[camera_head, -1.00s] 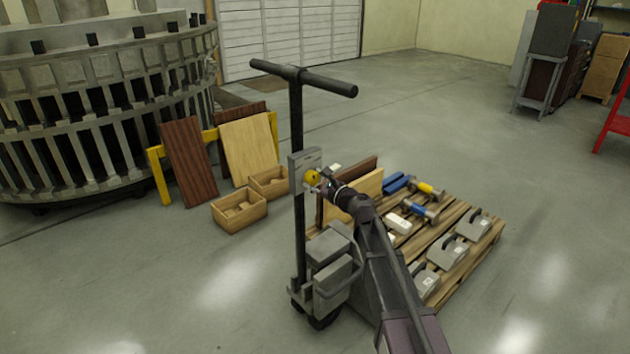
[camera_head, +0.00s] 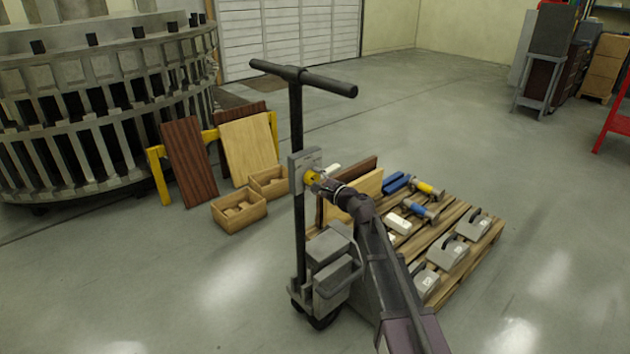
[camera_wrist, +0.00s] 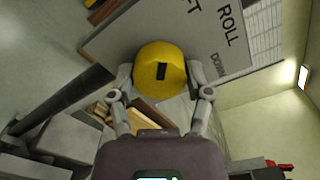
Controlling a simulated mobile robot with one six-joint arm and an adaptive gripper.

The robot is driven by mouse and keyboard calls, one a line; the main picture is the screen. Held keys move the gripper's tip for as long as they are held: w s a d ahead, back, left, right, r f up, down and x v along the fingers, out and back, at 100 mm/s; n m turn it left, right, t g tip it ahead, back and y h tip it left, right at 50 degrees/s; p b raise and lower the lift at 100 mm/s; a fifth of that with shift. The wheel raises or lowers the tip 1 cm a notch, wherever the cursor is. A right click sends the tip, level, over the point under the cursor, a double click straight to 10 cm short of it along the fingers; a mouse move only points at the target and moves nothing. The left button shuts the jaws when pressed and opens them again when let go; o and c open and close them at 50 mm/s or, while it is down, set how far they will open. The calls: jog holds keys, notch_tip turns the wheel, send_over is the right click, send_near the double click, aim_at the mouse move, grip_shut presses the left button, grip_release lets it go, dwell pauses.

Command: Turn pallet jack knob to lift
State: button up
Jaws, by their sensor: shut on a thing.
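The yellow knob (camera_wrist: 160,72) has a black mark on its face and sits on a grey plate (camera_wrist: 222,45) lettered "ROLL" and "DOWN", with another word partly hidden. My gripper (camera_wrist: 160,85) has one finger on each side of the knob and is shut on it. In the head view the knob (camera_head: 311,178) shows at the plate on the pallet jack's dark column (camera_head: 297,120), partly hidden by my gripper (camera_head: 318,183). The jack's black T-handle (camera_head: 303,76) stands above, its grey body (camera_head: 330,265) below.
A wooden pallet (camera_head: 462,268) behind the jack carries grey cases, tools and boards. Two wooden boxes (camera_head: 240,210) and leaning boards (camera_head: 188,165) stand to the left, near a large slatted round structure (camera_head: 100,100). The floor at right is open.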

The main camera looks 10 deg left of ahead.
jog(key=shift+a, duration=0.1)
jog(key=o, duration=1.1)
jog(key=shift+o, duration=0.2)
jog(key=v, duration=1.2)
